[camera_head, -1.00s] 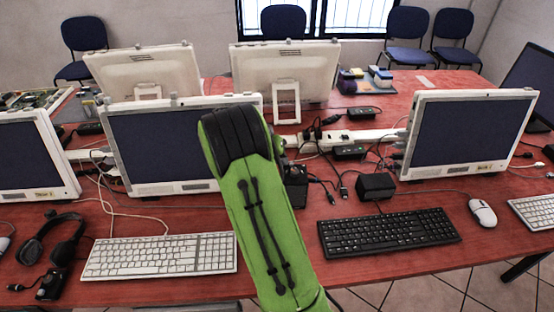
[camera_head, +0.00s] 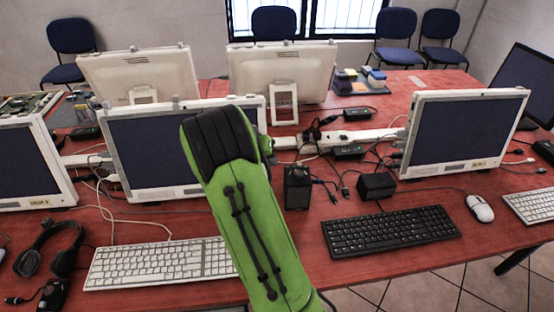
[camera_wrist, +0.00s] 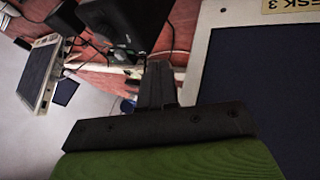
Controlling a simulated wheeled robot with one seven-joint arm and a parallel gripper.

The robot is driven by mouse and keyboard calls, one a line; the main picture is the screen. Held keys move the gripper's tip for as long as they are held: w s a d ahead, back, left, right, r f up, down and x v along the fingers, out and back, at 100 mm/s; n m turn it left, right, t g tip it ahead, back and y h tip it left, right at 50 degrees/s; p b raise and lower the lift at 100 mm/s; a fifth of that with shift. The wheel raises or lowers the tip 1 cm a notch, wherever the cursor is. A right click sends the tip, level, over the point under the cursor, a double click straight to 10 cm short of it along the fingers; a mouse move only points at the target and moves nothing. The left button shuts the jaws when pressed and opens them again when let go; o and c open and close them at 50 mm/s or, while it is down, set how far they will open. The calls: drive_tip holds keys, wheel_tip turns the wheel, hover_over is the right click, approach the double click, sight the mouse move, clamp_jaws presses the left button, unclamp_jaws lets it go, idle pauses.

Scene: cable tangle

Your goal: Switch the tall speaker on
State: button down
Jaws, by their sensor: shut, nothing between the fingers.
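The tall speaker (camera_head: 297,187) is a black upright box on the red desk, just right of my green arm in the head view. A dark box in the wrist view (camera_wrist: 125,25), at the top middle beyond my fingers, looks like the same speaker. My gripper (camera_wrist: 157,75) is shut and empty, its dark fingers pointing toward the box's lower edge in the picture. I cannot tell whether they touch it. In the head view my arm hides the gripper. The speaker's switch cannot be made out.
A lower black box (camera_head: 377,186) stands to the right, among loose cables and a white power strip (camera_head: 350,137). Monitors (camera_head: 180,148) stand left and right. A black keyboard (camera_head: 390,232) and a white keyboard (camera_head: 160,264) lie in front. A monitor edge (camera_wrist: 205,45) is close in the wrist view.

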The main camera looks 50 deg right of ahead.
drive_tip(key=p+v, duration=0.1)
drive_tip(key=v, duration=0.7)
drive_tip(key=shift+s+d+r+p, duration=0.25)
drive_tip(key=shift+s+d+p, duration=0.15)
drive_tip(key=shift+s, duration=0.2)
